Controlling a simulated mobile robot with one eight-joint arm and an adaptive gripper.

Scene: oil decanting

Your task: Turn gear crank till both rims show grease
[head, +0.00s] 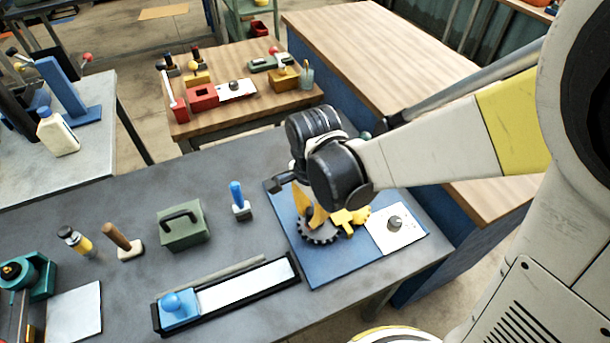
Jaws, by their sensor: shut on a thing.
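A blue base plate (335,270) lies at the right end of the grey bench. On it is a dark toothed gear (320,238) with yellow parts around it, and a second, yellow gear piece (347,222) is close on its right. A yellow pointed piece (303,204) rises at the gear's left. My gripper (288,180) is above the back left of the gears, shut on what seems to be the crank. The crank handle and the contact are mostly hidden by my wrist. Grease on either rim cannot be made out.
A white panel with a knob (408,241) sits on the plate's right. A blue-handled tool (238,200), green box (183,232) and long tray with a blue block (245,288) stand to the left. Bare bench lies between them.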

